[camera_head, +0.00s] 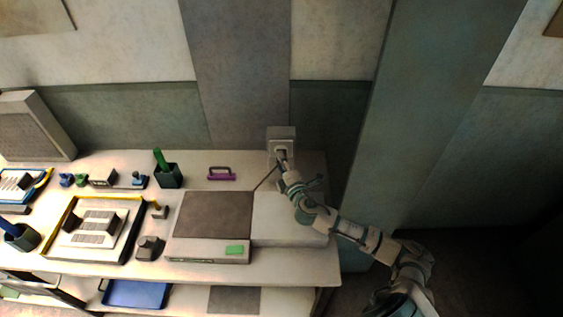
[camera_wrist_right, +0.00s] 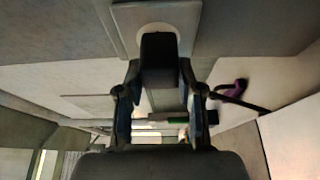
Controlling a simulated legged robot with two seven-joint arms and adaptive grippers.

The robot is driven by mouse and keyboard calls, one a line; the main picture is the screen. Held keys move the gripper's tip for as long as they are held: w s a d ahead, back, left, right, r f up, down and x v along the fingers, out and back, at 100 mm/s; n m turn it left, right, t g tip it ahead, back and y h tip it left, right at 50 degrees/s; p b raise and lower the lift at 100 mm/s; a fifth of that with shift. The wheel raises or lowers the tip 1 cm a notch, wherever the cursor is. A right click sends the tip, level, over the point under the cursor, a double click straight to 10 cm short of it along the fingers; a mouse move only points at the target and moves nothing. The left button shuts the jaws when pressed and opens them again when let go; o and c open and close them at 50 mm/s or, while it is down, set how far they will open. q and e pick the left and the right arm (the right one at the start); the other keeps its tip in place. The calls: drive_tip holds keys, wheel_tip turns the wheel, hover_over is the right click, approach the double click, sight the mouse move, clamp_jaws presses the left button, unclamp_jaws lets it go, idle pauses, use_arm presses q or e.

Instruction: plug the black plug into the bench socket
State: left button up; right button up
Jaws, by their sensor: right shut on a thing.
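The bench socket (camera_head: 281,132) is a pale box with a round face, standing at the back right of the bench against the wall. It also shows at the top of the right wrist view (camera_wrist_right: 188,18). My right gripper (camera_head: 283,164) is directly in front of it, shut on the black plug (camera_wrist_right: 159,62). In the right wrist view the plug sits between the two fingertips and overlaps the socket's pale round face. Whether its pins are inside the socket is hidden. A dark cord (camera_head: 265,179) runs down-left from the gripper. My left gripper is not in view.
Left of my right arm is a flat grey-brown box (camera_head: 213,215) with a green label. A purple handle (camera_head: 221,174) and a dark cup (camera_head: 168,178) with a green item stand behind it. Trays (camera_head: 131,243) and small parts fill the left. A pillar rises at the right.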

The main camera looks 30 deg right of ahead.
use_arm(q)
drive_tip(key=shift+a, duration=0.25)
use_arm(e)
drive_tip(key=shift+a+r, duration=0.15)
drive_tip(key=shift+a, duration=0.35)
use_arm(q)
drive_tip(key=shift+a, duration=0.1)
use_arm(e)
drive_tip(key=shift+w+d, duration=0.15)
drive_tip(key=shift+w+d, duration=0.2)
drive_tip(key=shift+d, duration=0.15)
drive_tip(key=o, duration=1.1)
drive_tip(key=shift+a, duration=0.1)
drive_tip(key=shift+o, duration=0.2)
drive_tip(key=shift+a, duration=0.1)
